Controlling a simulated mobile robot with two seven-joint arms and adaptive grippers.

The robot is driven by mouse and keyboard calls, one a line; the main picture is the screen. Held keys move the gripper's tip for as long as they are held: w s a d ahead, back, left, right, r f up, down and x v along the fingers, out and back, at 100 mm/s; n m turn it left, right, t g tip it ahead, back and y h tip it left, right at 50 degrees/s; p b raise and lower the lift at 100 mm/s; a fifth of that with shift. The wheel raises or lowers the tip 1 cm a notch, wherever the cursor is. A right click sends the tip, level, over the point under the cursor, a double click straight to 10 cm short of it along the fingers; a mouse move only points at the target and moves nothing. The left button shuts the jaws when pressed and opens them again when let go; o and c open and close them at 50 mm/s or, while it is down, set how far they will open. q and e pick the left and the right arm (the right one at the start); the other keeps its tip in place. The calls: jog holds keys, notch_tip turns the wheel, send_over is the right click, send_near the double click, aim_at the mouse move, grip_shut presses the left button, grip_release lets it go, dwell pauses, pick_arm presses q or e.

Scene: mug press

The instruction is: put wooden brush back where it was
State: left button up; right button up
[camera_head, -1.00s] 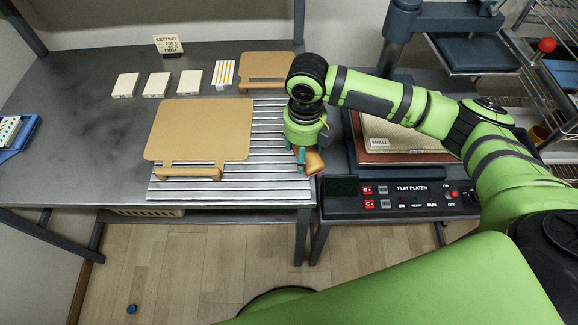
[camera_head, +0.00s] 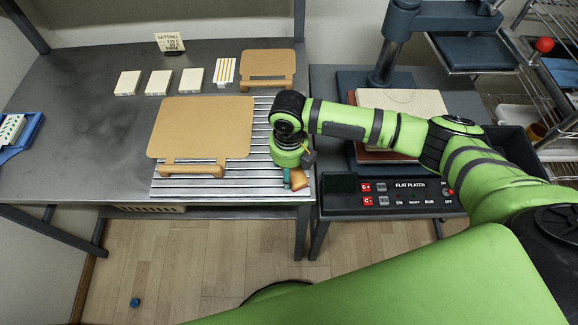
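The wooden brush (camera_head: 299,180) is a small brown piece at the front right corner of the ribbed metal rack (camera_head: 250,184), partly hidden by my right gripper. My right gripper (camera_head: 288,180), with teal fingers, points down and appears shut on the brush. Whether the brush touches the rack or hangs just above it, I cannot tell. My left gripper is not in view.
A large tan board (camera_head: 205,126) lies on the rack left of my gripper; a smaller one (camera_head: 268,62) is behind. The flat platen press (camera_head: 410,190) stands to the right. White blocks (camera_head: 160,83) line the back.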

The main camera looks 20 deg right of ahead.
jog(key=o, duration=1)
jog(key=shift+r, duration=0.25)
notch_tip(320, 180, up, 12)
jog(key=shift+f+b, duration=0.1)
jog(key=shift+b, duration=0.8)
